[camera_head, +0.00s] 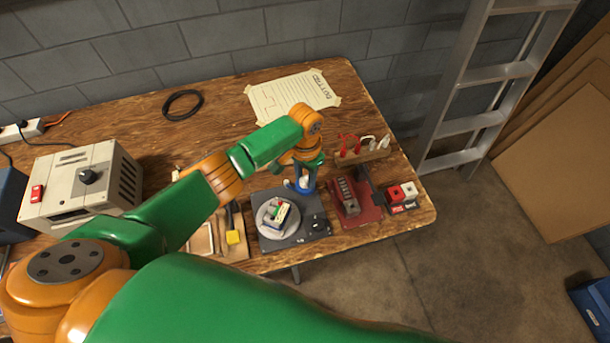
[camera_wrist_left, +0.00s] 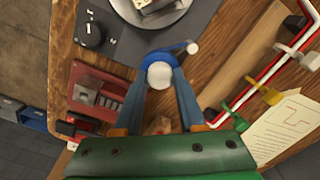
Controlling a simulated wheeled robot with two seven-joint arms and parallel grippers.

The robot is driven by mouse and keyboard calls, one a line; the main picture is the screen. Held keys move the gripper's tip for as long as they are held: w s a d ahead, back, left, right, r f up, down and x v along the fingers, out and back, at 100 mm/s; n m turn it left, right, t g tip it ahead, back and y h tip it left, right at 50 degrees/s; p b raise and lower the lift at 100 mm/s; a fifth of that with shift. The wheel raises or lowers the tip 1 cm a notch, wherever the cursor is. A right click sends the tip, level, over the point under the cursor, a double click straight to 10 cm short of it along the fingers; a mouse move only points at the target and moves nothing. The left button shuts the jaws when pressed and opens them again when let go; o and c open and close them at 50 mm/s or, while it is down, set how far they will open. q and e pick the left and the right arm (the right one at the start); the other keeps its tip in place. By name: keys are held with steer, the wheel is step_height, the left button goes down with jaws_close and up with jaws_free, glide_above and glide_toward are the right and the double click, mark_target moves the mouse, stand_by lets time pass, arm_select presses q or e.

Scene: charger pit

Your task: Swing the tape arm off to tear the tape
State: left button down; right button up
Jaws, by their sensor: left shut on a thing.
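The dark grey tape unit (camera_head: 292,232) sits near the front edge of the workbench. Its light round plate (camera_head: 264,222) carries a small pale block with coloured parts (camera_head: 280,212). The blue tape arm (camera_head: 301,189) is at the unit's back right corner. In the wrist view the blue arm (camera_wrist_left: 173,51) runs from a pale round knob (camera_wrist_left: 159,75) to a small white tip (camera_wrist_left: 193,48), beside the plate (camera_wrist_left: 150,18). My left gripper (camera_head: 306,181) is shut on the tape arm at the knob, its fingers (camera_wrist_left: 161,88) pointing down. No tape strip can be made out. My right gripper is not in view.
A red slotted block (camera_head: 345,205) and a small red and white box (camera_head: 403,195) stand right of the unit. A wooden tool rack (camera_head: 362,157) is behind them. A wooden tray (camera_head: 236,248) lies left. A ladder (camera_head: 475,125) stands past the bench's right edge.

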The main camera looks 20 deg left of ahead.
mark_target(305, 180)
arm_select(q)
steer(key=c, duration=0.5)
jaws_free()
step_height(305, 180, up, 7)
steer(key=shift+r+p, duration=0.1)
steer(key=shift+p, duration=0.3)
